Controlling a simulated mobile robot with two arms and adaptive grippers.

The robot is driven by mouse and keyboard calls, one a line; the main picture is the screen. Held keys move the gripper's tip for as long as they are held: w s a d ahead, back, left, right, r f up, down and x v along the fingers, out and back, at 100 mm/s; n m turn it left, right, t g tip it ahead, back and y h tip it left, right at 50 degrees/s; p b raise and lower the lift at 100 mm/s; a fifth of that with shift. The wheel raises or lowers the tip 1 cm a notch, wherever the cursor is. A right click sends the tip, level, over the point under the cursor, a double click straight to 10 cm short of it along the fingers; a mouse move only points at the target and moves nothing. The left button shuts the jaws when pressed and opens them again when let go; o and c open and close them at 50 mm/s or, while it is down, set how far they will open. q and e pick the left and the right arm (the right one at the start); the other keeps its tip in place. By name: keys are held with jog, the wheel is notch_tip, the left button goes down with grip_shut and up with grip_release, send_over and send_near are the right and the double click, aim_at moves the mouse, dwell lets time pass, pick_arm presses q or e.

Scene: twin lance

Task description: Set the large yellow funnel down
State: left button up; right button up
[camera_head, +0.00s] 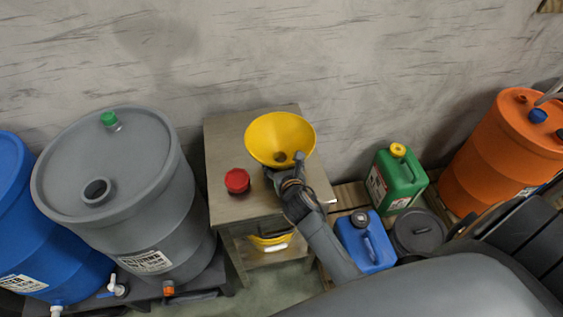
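The large yellow funnel (268,134) is over the back right part of a metal table (225,150), mouth up and tilted a little towards me. My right gripper (290,170) is at the funnel's near right rim. One finger shows inside the rim and the rest of the gripper is outside it, so it appears shut on the rim. The funnel's spout and underside are hidden, so I cannot tell whether it touches the table top. My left gripper is not in view.
A red cap (237,181) lies on the table, left of the gripper. A yellow object (270,241) is on the shelf below. A grey drum (105,170) stands left. A blue canister (366,245), green canister (398,180) and orange drum (490,160) stand right.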

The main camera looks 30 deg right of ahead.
jog(key=o, duration=0.8)
jog(key=shift+f, duration=0.2)
jog(key=o, duration=0.5)
jog(key=shift+c, duration=0.2)
jog(key=shift+r, duration=0.1)
jog(key=shift+r, duration=0.15)
jog(key=v, duration=1.2)
